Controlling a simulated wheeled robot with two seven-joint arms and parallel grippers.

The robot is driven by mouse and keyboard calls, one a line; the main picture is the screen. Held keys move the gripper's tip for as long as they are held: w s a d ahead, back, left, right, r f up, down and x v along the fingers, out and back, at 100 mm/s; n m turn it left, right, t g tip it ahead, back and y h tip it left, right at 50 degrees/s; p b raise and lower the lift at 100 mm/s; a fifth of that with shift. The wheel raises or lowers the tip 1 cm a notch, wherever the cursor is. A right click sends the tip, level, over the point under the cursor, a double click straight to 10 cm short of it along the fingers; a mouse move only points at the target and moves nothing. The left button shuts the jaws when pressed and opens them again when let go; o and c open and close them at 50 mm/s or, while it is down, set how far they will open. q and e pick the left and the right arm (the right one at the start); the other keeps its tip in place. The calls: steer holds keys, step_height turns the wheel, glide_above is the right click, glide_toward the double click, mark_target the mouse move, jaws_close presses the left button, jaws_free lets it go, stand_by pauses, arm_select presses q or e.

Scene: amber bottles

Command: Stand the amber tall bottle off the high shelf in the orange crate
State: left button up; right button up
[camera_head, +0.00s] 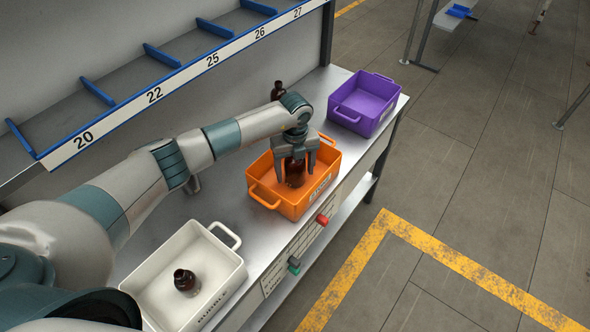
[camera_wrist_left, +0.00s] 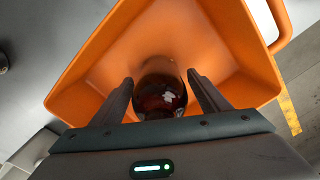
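The orange crate (camera_head: 262,192) stands on the bench between the white and purple crates. An amber bottle (camera_head: 295,174) is inside it and looks upright; its base is hidden by the crate wall. My left gripper (camera_head: 295,160) reaches down into the crate with a finger on each side of the bottle. In the left wrist view the bottle (camera_wrist_left: 160,90) sits between the two fingers (camera_wrist_left: 160,80), with narrow gaps at its sides, so the gripper looks open. The orange crate (camera_wrist_left: 215,40) surrounds it there. My right gripper is not in view.
A white crate (camera_head: 222,262) holds a small dark bottle (camera_head: 186,282). A purple crate (camera_head: 345,118) looks empty. Another dark bottle (camera_head: 277,90) stands behind my left wrist. The numbered high shelf (camera_head: 175,85) with blue dividers runs along the back.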

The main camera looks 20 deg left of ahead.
arm_select(q)
steer(key=shift+r, duration=0.2)
step_height(320, 180, up, 12)
steer(key=p, duration=0.8)
steer(key=shift+s+f, duration=0.1)
steer(key=shift+f, duration=0.05)
stand_by(1.5)
